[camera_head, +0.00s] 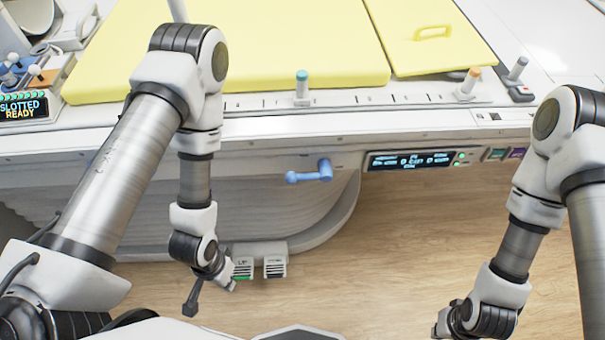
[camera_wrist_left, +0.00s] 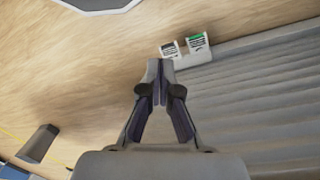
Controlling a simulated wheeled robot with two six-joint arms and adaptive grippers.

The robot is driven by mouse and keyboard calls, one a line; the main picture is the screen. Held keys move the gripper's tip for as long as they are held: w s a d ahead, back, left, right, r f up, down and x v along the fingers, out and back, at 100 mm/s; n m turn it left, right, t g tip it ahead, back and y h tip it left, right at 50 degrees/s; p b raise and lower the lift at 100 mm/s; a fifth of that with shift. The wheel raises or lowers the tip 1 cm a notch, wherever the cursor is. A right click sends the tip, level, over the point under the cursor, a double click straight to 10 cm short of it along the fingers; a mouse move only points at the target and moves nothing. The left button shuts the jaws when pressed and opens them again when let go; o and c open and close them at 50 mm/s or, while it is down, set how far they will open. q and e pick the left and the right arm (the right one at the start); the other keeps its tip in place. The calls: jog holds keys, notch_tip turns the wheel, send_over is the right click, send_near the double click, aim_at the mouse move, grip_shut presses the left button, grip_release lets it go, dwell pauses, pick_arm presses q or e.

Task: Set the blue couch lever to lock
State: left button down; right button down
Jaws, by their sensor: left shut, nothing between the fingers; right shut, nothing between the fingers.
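The blue couch lever (camera_head: 311,173) sits on the front side of the couch, below its top edge. Its pivot is at the right and its arm points left, ending in a round knob. My left gripper (camera_head: 190,307) hangs low in front of the couch, left of and below the lever, apart from it. In the left wrist view its fingers (camera_wrist_left: 158,70) are shut with nothing between them. My right gripper (camera_head: 440,328) is at the lower right, well away from the lever, and its fingertips are barely visible.
A display panel (camera_head: 411,160) is right of the lever. Yellow pads (camera_head: 240,50) and a slider with a teal top (camera_head: 302,88) are above. A screen (camera_head: 24,106) reads "SLOTTED READY".

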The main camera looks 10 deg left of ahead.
pick_arm(q)
jog(key=w+d+r+m+h, duration=0.5)
jog(key=w+r+m, duration=0.1)
jog(key=w+m, duration=0.3)
jog(key=w+r+m+t+h, duration=0.1)
jog(key=w+r+m+t, duration=0.1)
jog(key=w+r, duration=0.4)
jog(key=w+a+r+m+t, duration=0.1)
jog(key=w+r+m+t, duration=0.1)
jog(key=w+r, duration=0.5)
notch_tip(320, 180, up, 4)
jog(key=shift+a+r+m+t+h+b, duration=0.15)
jog(key=shift+m+t+h+b, duration=0.3)
jog(key=shift+m, duration=0.15)
